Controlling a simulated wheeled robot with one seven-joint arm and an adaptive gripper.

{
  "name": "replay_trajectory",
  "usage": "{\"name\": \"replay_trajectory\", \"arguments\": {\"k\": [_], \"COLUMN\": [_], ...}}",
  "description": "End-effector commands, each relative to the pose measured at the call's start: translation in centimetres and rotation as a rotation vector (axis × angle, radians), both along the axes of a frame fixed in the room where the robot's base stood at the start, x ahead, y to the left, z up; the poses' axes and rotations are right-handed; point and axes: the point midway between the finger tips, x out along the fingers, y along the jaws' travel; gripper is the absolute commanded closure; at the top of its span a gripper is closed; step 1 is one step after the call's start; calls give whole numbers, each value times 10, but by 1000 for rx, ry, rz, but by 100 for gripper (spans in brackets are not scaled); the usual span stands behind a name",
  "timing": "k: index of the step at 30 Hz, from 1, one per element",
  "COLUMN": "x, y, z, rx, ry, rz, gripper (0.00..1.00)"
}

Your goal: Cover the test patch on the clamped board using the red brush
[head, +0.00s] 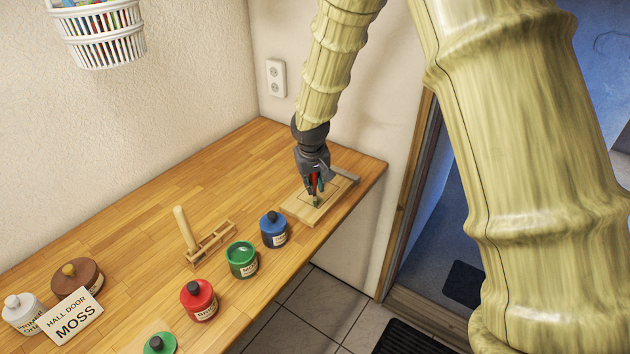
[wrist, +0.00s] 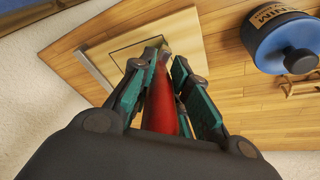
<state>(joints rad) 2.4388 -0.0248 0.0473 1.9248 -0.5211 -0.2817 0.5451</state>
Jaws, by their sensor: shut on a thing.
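My gripper (head: 313,182) is shut on the red brush (wrist: 165,105), with its red handle between the fingers. The brush points down over the clamped board (head: 294,208), and its tip looks green in the head view. The tip is at or just above the board; I cannot tell if it touches. The board is pale wood with an outlined test patch (wrist: 124,52), partly hidden by my fingers. A grey clamp (head: 346,174) lies across the board's far edge. The green paint pot (head: 242,261) stands open, with its green lid (head: 160,344) lying apart.
A blue pot (head: 273,230) stands near the board, and a red pot (head: 199,301) nearer the front. A wooden rack (head: 212,244) sits behind the pots. A card (head: 74,318) reads "HALL DOOR MOSS". A primer jar (head: 22,313) stands left. The bench's back is clear.

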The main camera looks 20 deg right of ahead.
Motion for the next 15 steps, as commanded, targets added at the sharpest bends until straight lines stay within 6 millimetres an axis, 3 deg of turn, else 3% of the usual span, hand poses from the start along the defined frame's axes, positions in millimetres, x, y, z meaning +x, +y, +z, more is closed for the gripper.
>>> {"name": "replay_trajectory", "arguments": {"k": [15], "x": [14], "y": [-18], "z": [-1], "rx": [0], "ry": [0], "rz": [-1], "gripper": [100]}}
